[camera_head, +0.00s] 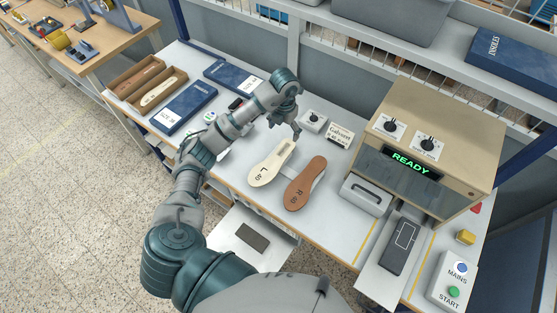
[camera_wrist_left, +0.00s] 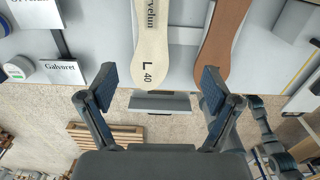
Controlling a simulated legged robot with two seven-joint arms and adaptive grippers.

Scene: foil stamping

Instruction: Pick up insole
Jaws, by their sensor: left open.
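A cream insole (camera_head: 271,164) marked "L 40" lies on the pale bench top in the head view. A brown insole (camera_head: 305,184) marked "R 40" lies to its right. My left gripper (camera_head: 296,134) is near the far end of the cream insole. In the left wrist view my left gripper (camera_wrist_left: 157,88) is open with nothing between its fingers. That view shows the heel of the cream insole (camera_wrist_left: 160,60) beyond and between the fingers, and the brown insole (camera_wrist_left: 222,40) beyond the right finger.
A beige stamping machine (camera_head: 432,138) reading "READY" stands at the right. A wooden tray (camera_head: 125,84) with insoles and blue boxes (camera_head: 184,107) are at the left. A START button box (camera_head: 453,283) is front right.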

